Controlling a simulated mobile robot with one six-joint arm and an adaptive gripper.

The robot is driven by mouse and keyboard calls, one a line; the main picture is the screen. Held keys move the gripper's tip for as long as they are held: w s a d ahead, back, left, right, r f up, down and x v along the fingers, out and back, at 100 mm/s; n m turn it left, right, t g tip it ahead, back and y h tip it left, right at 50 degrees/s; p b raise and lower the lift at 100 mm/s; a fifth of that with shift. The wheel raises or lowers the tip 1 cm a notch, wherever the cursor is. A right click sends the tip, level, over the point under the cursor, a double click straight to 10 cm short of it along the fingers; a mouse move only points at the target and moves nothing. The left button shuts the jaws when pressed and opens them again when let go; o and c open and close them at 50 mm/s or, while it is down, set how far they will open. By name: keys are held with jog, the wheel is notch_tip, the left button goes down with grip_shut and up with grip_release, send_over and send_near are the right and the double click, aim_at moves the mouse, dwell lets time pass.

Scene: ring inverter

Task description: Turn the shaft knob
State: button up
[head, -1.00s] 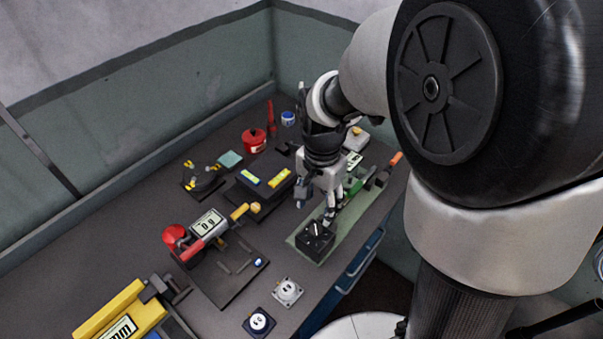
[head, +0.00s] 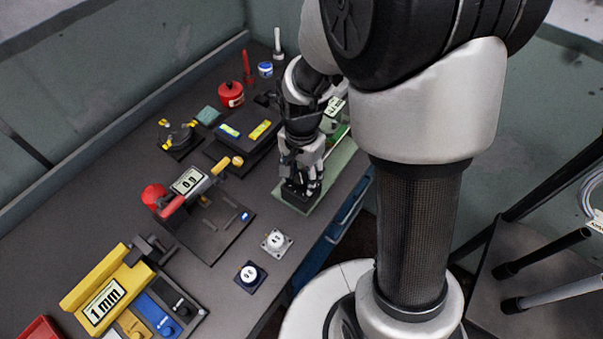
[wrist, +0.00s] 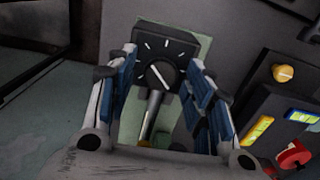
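The knob unit is a black box (wrist: 172,42) with white tick marks, on a pale green mat (wrist: 201,22). Its round black knob (wrist: 160,74) has a white pointer line. A grey shaft (wrist: 150,117) shows below the knob in the wrist view. My gripper (wrist: 163,66) has its blue-padded fingers apart, one on each side of the knob, with visible gaps; I cannot tell whether either touches it. In the head view my gripper (head: 301,182) is over the black box (head: 297,201) and hides most of it.
Two dial plates, one white (head: 276,241) and one dark blue (head: 250,276), lie in front of the box. A scale-like fixture (head: 188,182), a black tray with yellow and blue blocks (head: 246,139) and a yellow gauge (head: 102,300) stand to the left. The bench edge is close on the right.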

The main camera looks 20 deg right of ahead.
jog(key=c, duration=0.9)
jog(key=shift+c, duration=0.2)
jog(key=shift+n, duration=0.3)
jog(key=n+p, duration=0.1)
jog(key=n, duration=0.2)
jog(key=shift+r, duration=0.1)
jog(key=shift+n+p, duration=0.65)
jog(key=shift+n, duration=1.85)
jog(key=o, duration=1.1)
jog(key=shift+c, duration=0.2)
